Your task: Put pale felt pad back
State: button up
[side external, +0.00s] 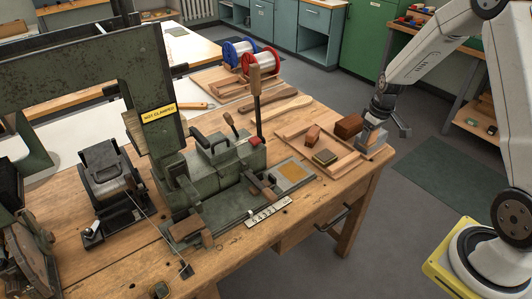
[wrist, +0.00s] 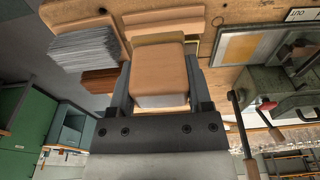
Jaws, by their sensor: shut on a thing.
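My gripper (side external: 379,112) is low over the right end of the work table, at the wooden tray (side external: 343,169). In the wrist view its two dark fingers (wrist: 159,84) are closed on the sides of the pale felt pad (wrist: 158,72), a block with a tan upper face and a whitish lower side. The tray's wood lies close beyond the pad in that view. I cannot tell whether the pad touches the tray. In the side view I cannot make out the pad clearly around the gripper.
A grey layered stack (wrist: 86,47) and a dark brown block (wrist: 100,80) are beside the left finger. The green machine (side external: 228,165) stands left, with an upright lever (side external: 256,95).

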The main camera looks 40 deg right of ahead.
jog(key=w+d+f, duration=0.3)
jog(key=w+f, duration=0.1)
jog(key=w, duration=0.4)
send_over(339, 149)
jog(key=s, duration=0.1)
jog(key=f, duration=0.4)
jog(key=shift+s+a+f, duration=0.15)
jog(key=shift+s+f, duration=0.05)
jog(key=shift+f, duration=0.05)
jog(key=shift+w+f, duration=0.35)
jog(key=shift+f, duration=0.05)
jog(key=shift+f, duration=0.1)
jog(key=shift+w+d+f, duration=0.15)
jog(key=shift+d+f, duration=0.05)
jog(key=shift+f, duration=1.4)
jog(key=shift+f, duration=0.2)
jog(key=o, duration=1.1)
